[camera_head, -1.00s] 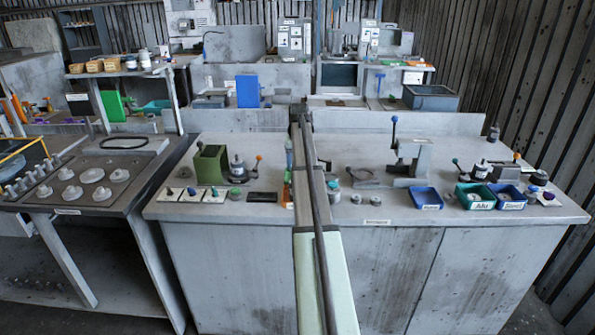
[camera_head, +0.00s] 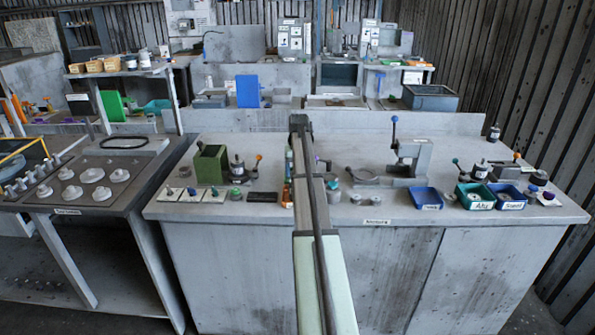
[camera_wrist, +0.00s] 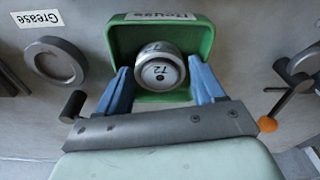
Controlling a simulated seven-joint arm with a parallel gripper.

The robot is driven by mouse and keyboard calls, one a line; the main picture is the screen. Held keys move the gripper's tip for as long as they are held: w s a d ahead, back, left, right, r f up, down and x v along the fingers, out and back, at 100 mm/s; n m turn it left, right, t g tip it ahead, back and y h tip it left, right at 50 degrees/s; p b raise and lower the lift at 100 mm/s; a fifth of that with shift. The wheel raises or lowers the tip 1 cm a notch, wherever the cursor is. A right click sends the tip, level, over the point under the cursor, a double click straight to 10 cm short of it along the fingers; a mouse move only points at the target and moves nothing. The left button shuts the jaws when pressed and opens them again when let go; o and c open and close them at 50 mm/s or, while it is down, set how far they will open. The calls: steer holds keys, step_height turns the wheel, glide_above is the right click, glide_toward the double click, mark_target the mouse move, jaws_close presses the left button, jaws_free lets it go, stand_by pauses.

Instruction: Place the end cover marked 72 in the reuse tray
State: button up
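The end cover marked 72 (camera_wrist: 160,70) is a round silver cap in the wrist view. It sits inside the green tray labelled Reuse (camera_wrist: 203,42), its marked face toward the camera. My gripper (camera_wrist: 158,75) has its two blue fingers spread on either side of the cover, with green tray showing between each finger and the cover. I cannot tell whether the cover's underside rests flat on the tray floor. In the head view my own arm hides the cover, the reuse tray and the fingertips.
In the wrist view, a grey round part (camera_wrist: 57,63) by the Grease label (camera_wrist: 38,18) lies left of the tray. A lever with an orange knob (camera_wrist: 267,124) is at the right. In the head view, blue bins (camera_head: 426,198) and a green bin (camera_head: 474,196) stand at the bench's right.

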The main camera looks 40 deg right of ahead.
step_height(320, 180, up, 12)
steer(key=s, duration=0.1)
steer(key=shift+a, duration=0.4)
steer(key=shift+s+r, duration=0.1)
stand_by(0.5)
